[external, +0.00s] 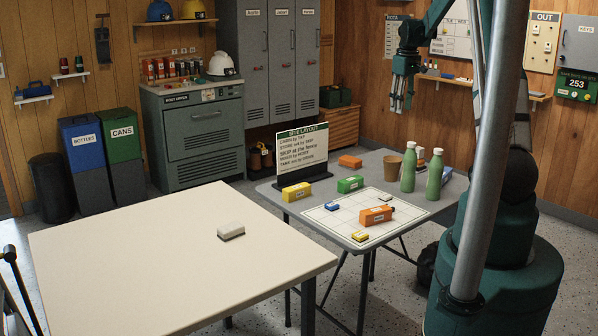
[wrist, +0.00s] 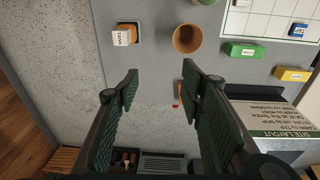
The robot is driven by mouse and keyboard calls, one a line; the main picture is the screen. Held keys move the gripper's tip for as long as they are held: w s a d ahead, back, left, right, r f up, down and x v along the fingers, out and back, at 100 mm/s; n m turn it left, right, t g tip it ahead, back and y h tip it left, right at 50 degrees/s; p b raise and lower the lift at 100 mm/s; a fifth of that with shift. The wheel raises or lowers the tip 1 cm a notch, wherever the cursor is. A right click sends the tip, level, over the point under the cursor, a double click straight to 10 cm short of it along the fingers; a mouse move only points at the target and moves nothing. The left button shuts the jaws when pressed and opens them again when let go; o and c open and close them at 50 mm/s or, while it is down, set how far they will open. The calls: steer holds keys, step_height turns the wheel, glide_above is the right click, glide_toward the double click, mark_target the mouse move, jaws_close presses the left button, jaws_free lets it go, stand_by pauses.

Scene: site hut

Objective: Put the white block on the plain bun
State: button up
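A white block (wrist: 121,37) with a dark label stands on the grey table in the wrist view, with an orange part against its upper right side. My gripper (wrist: 160,84) is open and empty above the table, below and right of that block in the wrist view. In the external view my gripper (external: 401,104) hangs high over the far side of the grey table. I cannot make out a plain bun. A cream-white block-like piece with a darker underside (external: 231,230) lies on the cream table; I cannot tell what it is.
The grey table holds a brown cup (wrist: 187,39), a green block (wrist: 244,50), a yellow block (wrist: 292,74), a gridded sheet (external: 345,225), an orange block (external: 376,215), a layout sign (external: 303,152) and two green bottles (external: 434,180). The cream table (external: 150,265) is mostly clear.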

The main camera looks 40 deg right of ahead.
steer(key=s+a+r+t, duration=0.1)
steer(key=s+a+r, duration=0.25)
steer(key=a, duration=0.65)
steer(key=s+a+r+t, duration=0.15)
steer(key=a+r, duration=0.35)
steer(key=a, duration=0.5)
steer(key=s+a+r+t, duration=0.1)
steer(key=s+a+r, duration=0.35)
steer(key=a, duration=0.55)
steer(key=s+a+f+t, duration=0.3)
steer(key=s+a, duration=1.5)
steer(key=a, duration=0.3)
steer(key=shift+s+y, duration=0.25)
steer(key=shift+y, duration=0.05)
